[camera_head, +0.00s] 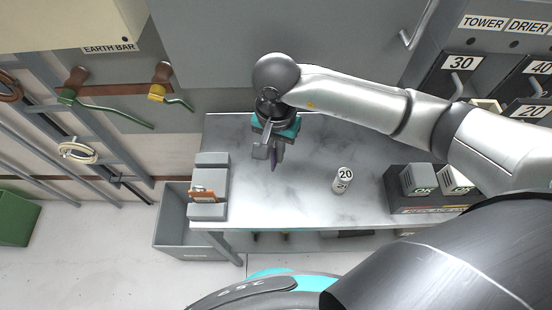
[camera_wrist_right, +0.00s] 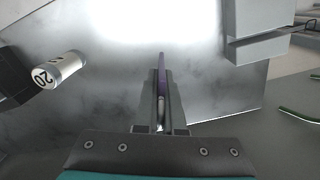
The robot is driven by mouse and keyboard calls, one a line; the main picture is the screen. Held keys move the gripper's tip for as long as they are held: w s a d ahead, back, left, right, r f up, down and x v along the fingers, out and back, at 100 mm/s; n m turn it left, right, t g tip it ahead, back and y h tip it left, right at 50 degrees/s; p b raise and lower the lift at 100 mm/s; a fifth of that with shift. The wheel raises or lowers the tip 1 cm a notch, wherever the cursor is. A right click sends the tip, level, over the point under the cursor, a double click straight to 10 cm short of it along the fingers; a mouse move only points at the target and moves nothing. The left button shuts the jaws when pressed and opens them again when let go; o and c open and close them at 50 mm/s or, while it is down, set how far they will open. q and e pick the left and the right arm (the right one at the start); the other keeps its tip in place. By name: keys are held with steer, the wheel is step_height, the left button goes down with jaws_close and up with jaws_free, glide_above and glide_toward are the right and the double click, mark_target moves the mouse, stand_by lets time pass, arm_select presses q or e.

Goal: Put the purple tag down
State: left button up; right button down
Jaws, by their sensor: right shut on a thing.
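My right gripper (camera_head: 270,154) is shut on the purple tag (camera_head: 275,161), over the left-middle of the grey marble-look table (camera_head: 310,205). In the right wrist view the purple tag (camera_wrist_right: 162,63) is seen edge-on as a thin strip between the two fingers (camera_wrist_right: 161,100). The fingers hide much of it. The tag appears held above the tabletop, but its exact height cannot be told. My left gripper is out of view.
A white cylinder marked 20 (camera_head: 343,180) stands right of the gripper. A grey slotted block (camera_head: 209,212) with an orange-brown tag (camera_head: 203,195) is at the table's left end, beside a grey bin (camera_head: 183,240). A dark box (camera_head: 407,204) with OK blocks stands right. The table's middle is clear.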

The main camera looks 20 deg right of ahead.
step_height(320, 180, down, 4)
steer(key=shift+f, duration=0.1)
steer(key=shift+w+f, duration=0.2)
steer(key=shift+f, duration=0.15)
steer(key=shift+f+b, duration=0.15)
steer(key=shift+b, duration=0.3)
steer(key=c, duration=1)
jaws_free()
steer(key=shift+r, duration=0.2)
step_height(320, 180, up, 12)
steer(key=shift+p, duration=0.85)
